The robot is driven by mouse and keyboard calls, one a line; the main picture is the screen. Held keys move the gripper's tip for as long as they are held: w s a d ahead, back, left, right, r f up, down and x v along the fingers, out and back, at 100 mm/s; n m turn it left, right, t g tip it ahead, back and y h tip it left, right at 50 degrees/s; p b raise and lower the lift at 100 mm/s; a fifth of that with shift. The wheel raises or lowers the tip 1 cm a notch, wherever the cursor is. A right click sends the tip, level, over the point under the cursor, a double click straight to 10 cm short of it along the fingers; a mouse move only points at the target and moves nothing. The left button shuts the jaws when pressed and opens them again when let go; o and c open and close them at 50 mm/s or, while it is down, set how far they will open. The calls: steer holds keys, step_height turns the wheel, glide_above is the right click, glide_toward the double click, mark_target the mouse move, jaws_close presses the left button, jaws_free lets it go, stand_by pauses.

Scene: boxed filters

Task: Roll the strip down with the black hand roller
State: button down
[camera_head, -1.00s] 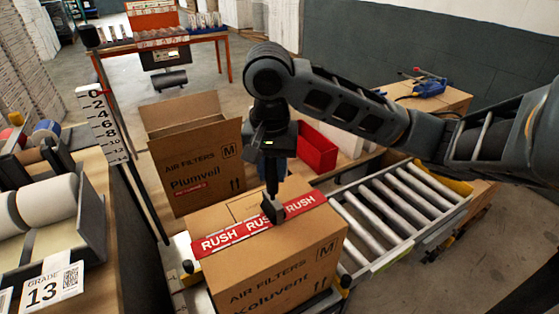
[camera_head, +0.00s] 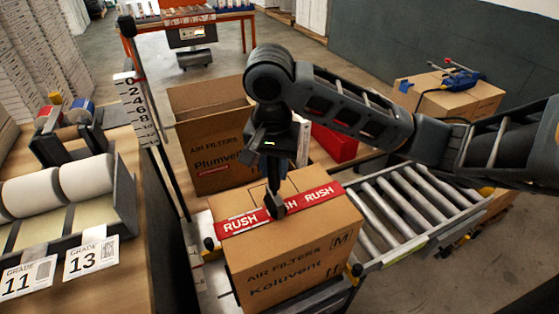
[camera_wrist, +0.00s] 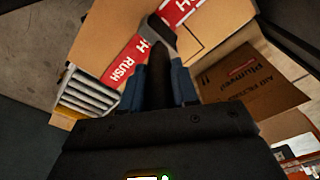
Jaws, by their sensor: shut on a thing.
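The red RUSH strip (camera_head: 320,194) lies across the top of the closed Koluvent carton (camera_head: 290,255). The black hand roller (camera_head: 276,206) stands on the strip near its middle and covers part of the middle word. My gripper (camera_head: 274,168) is above the carton, shut on the roller's handle. In the wrist view the dark handle (camera_wrist: 157,80) sits between two blue finger pads, and the strip (camera_wrist: 124,66) shows on both sides of the roller head. Whether the roller presses on the strip is hard to tell.
An open Plumvent carton (camera_head: 208,150) stands behind, near a red bin (camera_head: 334,143). A roller conveyor (camera_head: 400,205) runs to the right. A bench at left holds white rolls (camera_head: 85,178) and grade cards. A ruled post (camera_head: 138,105) stands left of the cartons.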

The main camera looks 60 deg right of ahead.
steer(key=shift+w+a+f+p, duration=0.15)
steer(key=shift+w+a, duration=0.35)
steer(key=shift+a, duration=0.25)
steer(key=shift+w+a+r+p, duration=0.1)
steer(key=shift+w+a+p, duration=0.05)
steer(key=shift+w+a, duration=0.55)
steer(key=shift+w+a+f+p, duration=0.15)
steer(key=shift+w+a, duration=0.2)
steer(key=shift+a, duration=0.5)
steer(key=w+a, duration=0.2)
steer(key=a, duration=0.1)
steer(key=w+a, duration=0.1)
steer(key=shift+w+a+r, duration=0.15)
steer(key=shift+a+r, duration=0.15)
steer(key=shift+a, duration=0.05)
step_height(320, 180, up, 8)
stand_by(1.0)
